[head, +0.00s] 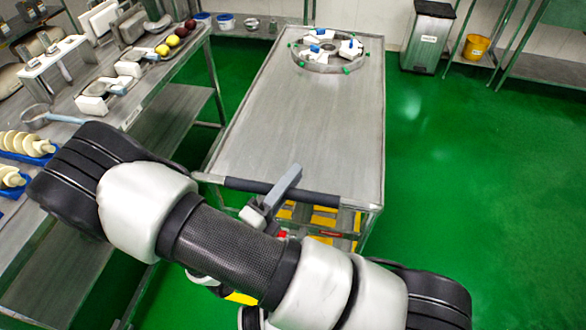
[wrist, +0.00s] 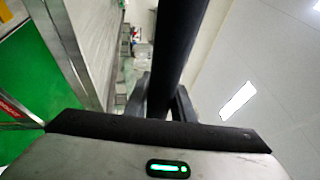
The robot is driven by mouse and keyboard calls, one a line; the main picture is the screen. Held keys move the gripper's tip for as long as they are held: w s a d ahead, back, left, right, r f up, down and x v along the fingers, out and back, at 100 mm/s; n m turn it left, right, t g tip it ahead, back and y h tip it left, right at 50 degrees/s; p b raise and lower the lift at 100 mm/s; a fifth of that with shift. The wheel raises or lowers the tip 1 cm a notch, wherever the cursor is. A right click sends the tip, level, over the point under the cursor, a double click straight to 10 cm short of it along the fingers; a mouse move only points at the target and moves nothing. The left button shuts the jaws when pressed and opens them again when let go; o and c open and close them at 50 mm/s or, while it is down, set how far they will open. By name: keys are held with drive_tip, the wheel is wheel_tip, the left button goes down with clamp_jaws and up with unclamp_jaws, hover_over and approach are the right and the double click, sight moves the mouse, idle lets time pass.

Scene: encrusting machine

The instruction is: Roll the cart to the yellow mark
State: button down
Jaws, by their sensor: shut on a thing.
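The cart (head: 300,120) is a steel table with a flat top, a dark handle bar (head: 315,196) along its near end and yellow items on its lower level. My gripper (head: 270,194) is at the left half of the handle, shut on it. In the wrist view the handle (wrist: 180,50) runs as a dark bar between the fingers (wrist: 168,103). My arm hides part of the cart's near end and the floor there. A yellow patch (head: 240,298) shows below my arm; I cannot tell whether it is the mark.
A round metal ring (head: 330,66) with green knobs and white-blue parts lies on the cart's far end. A steel workbench (head: 150,95) with tools stands close on the left. A bin (head: 428,36) and yellow bucket (head: 475,46) stand behind right. Green floor (head: 470,170) on the right is clear.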

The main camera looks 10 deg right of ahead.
drive_tip(key=shift+s+a, duration=0.3)
drive_tip(key=shift+s, duration=0.5)
drive_tip(key=c, duration=1.5)
unclamp_jaws()
drive_tip(key=b+v, duration=0.1)
drive_tip(key=v, duration=1.6)
drive_tip(key=shift+s+f, duration=0.1)
drive_tip(key=shift+s, duration=0.05)
